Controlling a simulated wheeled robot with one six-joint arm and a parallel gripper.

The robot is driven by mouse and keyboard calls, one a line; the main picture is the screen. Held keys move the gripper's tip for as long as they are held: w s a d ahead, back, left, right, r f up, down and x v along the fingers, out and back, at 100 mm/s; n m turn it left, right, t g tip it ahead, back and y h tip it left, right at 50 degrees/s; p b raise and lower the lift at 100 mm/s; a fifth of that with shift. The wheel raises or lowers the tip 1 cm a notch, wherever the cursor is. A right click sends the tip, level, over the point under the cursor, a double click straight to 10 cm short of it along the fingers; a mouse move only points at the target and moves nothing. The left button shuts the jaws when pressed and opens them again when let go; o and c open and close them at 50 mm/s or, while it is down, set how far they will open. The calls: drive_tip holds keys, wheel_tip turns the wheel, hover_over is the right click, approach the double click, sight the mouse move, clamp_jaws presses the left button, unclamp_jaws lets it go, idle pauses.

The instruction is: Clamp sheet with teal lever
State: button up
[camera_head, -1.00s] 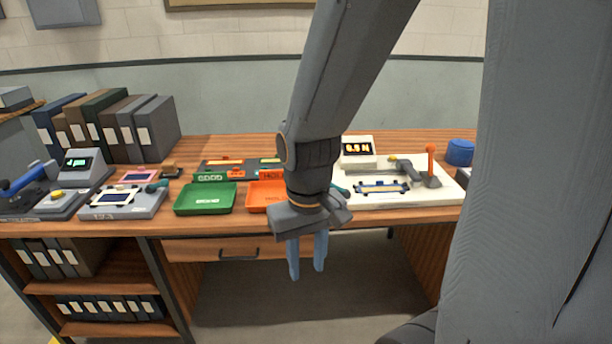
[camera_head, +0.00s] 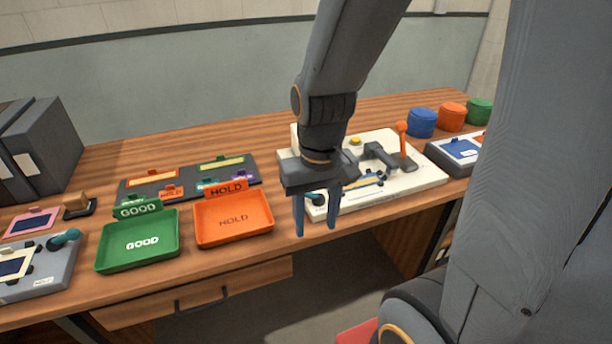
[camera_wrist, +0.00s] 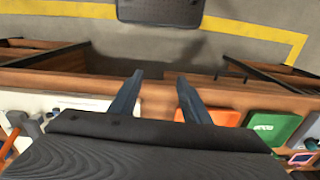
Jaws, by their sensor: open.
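The white press station (camera_head: 425,180) on the table holds a dark blue and yellow sheet (camera_head: 372,180). A teal lever knob (camera_head: 316,198) shows at its near left corner, partly behind my gripper. Another teal lever (camera_head: 66,238) is on the grey fixture (camera_head: 55,277) at the far left, beside a cream-framed dark sheet (camera_head: 14,266). My gripper (camera_head: 315,228) is open and empty, pointing down by the table's front edge. In the wrist view my gripper (camera_wrist: 159,80) has its fingers apart with nothing between them. My wrist hides part of the white station.
A green GOOD tray (camera_head: 140,240) and an orange HOLD tray (camera_head: 233,217) stand left of my gripper. An orange-knobbed lever (camera_head: 402,140) rises from the white station. Blue (camera_head: 422,122), orange (camera_head: 452,116) and green (camera_head: 479,111) round containers stand at the back right.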

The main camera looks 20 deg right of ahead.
drive_tip(key=w+d+m+y+p, duration=0.1)
drive_tip(key=w+m, duration=0.3)
drive_tip(key=w, duration=0.1)
drive_tip(key=w+d+m+y+p, duration=0.1)
drive_tip(key=w+m+y+p, duration=0.1)
drive_tip(key=w+m, duration=0.3)
drive_tip(key=w+d+r+m+y+p, duration=0.1)
drive_tip(key=w+m, duration=0.3)
drive_tip(key=w, duration=0.1)
drive_tip(key=shift+w+d+m+t+y+p, duration=0.3)
drive_tip(key=shift+w+m+t, duration=0.05)
drive_tip(key=shift+m+t, duration=0.05)
drive_tip(key=shift+w+f+m, duration=0.15)
drive_tip(key=shift+w+m, duration=0.15)
drive_tip(key=shift+w, duration=0.05)
drive_tip(key=x, duration=0.7)
drive_tip(key=shift+a+f+p, duration=0.1)
drive_tip(key=shift+f+p, duration=0.15)
drive_tip(key=shift+p, duration=0.15)
drive_tip(key=shift+w, duration=0.1)
clamp_jaws()
